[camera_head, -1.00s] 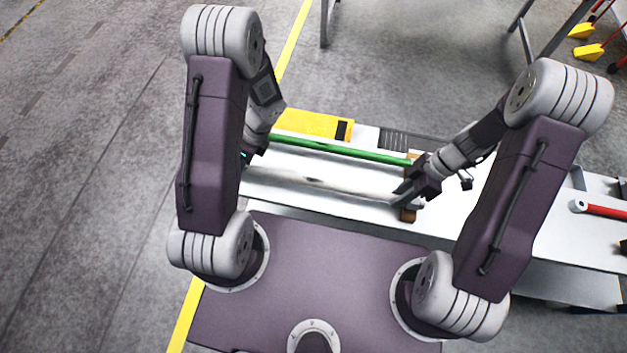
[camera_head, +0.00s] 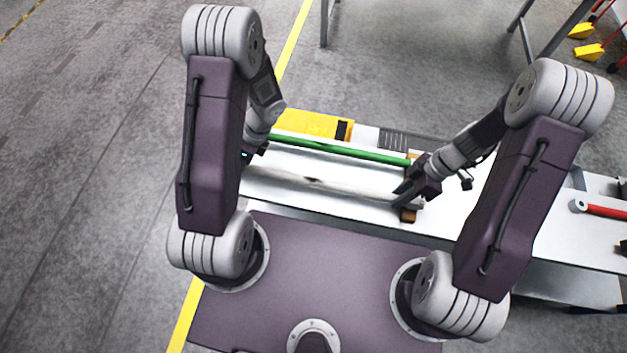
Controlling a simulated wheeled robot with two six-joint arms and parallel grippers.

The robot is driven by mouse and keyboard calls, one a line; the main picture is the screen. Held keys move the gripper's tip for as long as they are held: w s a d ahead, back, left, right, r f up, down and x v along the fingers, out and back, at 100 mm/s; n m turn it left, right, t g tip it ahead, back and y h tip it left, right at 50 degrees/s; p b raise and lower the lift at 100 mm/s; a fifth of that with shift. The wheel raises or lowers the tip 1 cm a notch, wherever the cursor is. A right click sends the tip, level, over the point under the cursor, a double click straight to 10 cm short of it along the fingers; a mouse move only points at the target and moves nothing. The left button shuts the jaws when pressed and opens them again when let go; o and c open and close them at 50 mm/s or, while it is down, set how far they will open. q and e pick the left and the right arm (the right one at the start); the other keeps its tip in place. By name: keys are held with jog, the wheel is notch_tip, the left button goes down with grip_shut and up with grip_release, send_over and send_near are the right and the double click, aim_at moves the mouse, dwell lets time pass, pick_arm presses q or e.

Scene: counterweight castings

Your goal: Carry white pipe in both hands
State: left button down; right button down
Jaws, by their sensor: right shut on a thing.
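The white pipe (camera_head: 335,187) lies lengthwise across the white bench top, with a dark smudge near its middle. Its right end is at my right gripper (camera_head: 402,194), which is shut on it beside a brown wooden block (camera_head: 408,214). My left gripper (camera_head: 248,155) is at the pipe's left end, mostly hidden behind my own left arm. Its fingers and the pipe's left tip cannot be made out.
A green pipe (camera_head: 340,150) lies parallel behind the white one. A yellow case (camera_head: 312,124) and a dark grille (camera_head: 393,140) are at the back of the bench (camera_head: 470,215). A red pipe (camera_head: 606,211) lies at the right. The floor at left is clear.

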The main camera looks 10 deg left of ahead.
pick_arm(q)
jog(key=shift+r, duration=0.15)
pick_arm(e)
jog(key=shift+r, duration=0.15)
